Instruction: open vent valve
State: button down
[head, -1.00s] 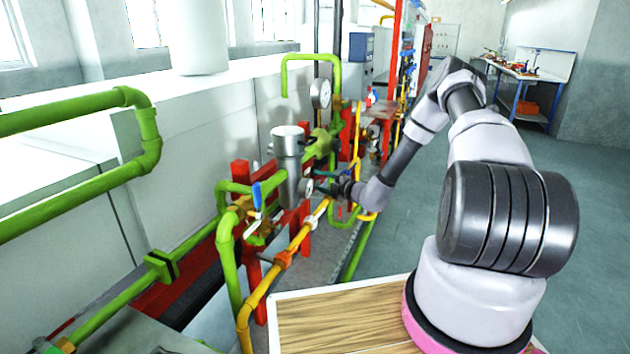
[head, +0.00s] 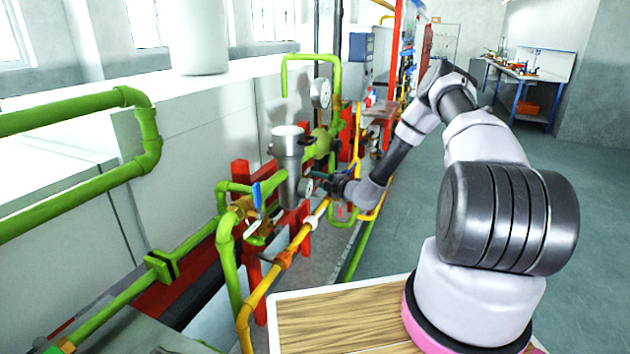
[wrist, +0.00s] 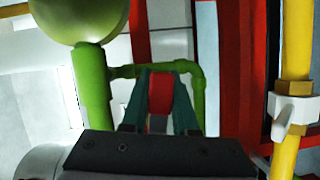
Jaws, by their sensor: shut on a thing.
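My gripper (wrist: 160,105) shows in the wrist view with its two teal fingers closed on a small red valve handle (wrist: 158,92). The handle lies between the fingertips, beside a thin green pipe (wrist: 197,95). In the head view my gripper (head: 322,180) is among the pipework, just right of the grey metal cylinder (head: 288,160). There the red handle is too small and hidden to make out. A green rounded body (wrist: 80,15) on a green pipe stands at the upper left of the wrist view.
A yellow pipe (head: 290,258) runs close by, and a blue-handled valve (head: 257,196) is left of the cylinder. A round gauge (head: 321,94) stands above. Red posts (wrist: 230,70) are near the fingers. The floor (head: 430,200) at right is clear.

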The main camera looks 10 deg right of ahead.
jog(key=shift+r+n+t, duration=0.4)
jog(key=shift+r+n, duration=0.05)
jog(key=shift+n, duration=0.55)
jog(key=c, duration=0.7)
grip_release()
jog(key=v, duration=1.1)
jog(key=shift+w+d+f, duration=0.1)
jog(key=shift+w, duration=0.05)
